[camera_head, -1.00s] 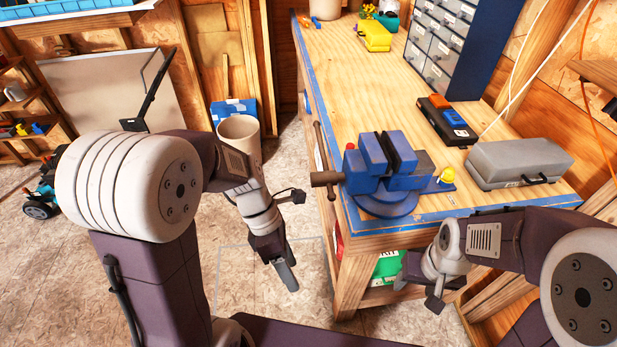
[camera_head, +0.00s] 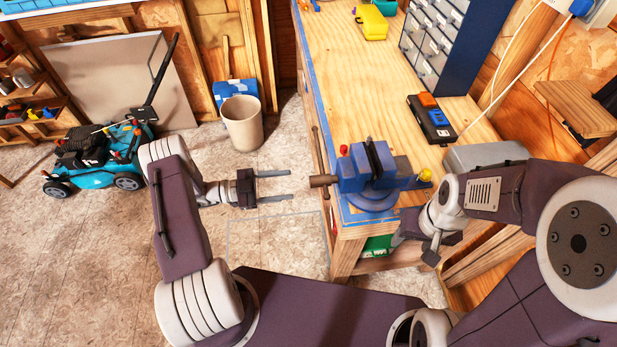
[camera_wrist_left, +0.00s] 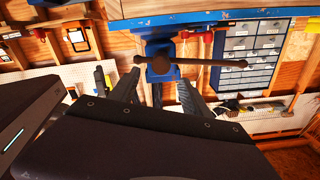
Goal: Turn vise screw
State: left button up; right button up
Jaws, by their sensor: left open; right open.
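The blue vise (camera_head: 368,172) is mounted at the near left corner of the wooden workbench. Its brown screw end (camera_head: 323,181) and upright handle bar (camera_head: 318,150) stick out past the bench's left edge. In the left wrist view the vise (camera_wrist_left: 160,60) and its handle bar (camera_wrist_left: 205,62) lie ahead, between and beyond the fingertips. My left gripper (camera_head: 290,185) is open and empty, pointing right at the screw end with a small gap. It also shows in the left wrist view (camera_wrist_left: 160,85).
The bench top (camera_head: 350,90) holds a black and orange case (camera_head: 431,118), a grey box (camera_head: 485,155), a yellow case (camera_head: 371,22) and a drawer cabinet (camera_head: 435,40). A bin (camera_head: 242,122) and a teal mower (camera_head: 95,160) stand on the floor at left.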

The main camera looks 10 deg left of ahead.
aim_at(324, 180)
pick_arm(q)
jog(key=p+x, duration=0.3)
jog(key=x, duration=0.5)
jog(key=shift+w+d, duration=0.1)
jog(key=c, duration=0.3)
jog(key=shift+f, duration=0.1)
grip_shut()
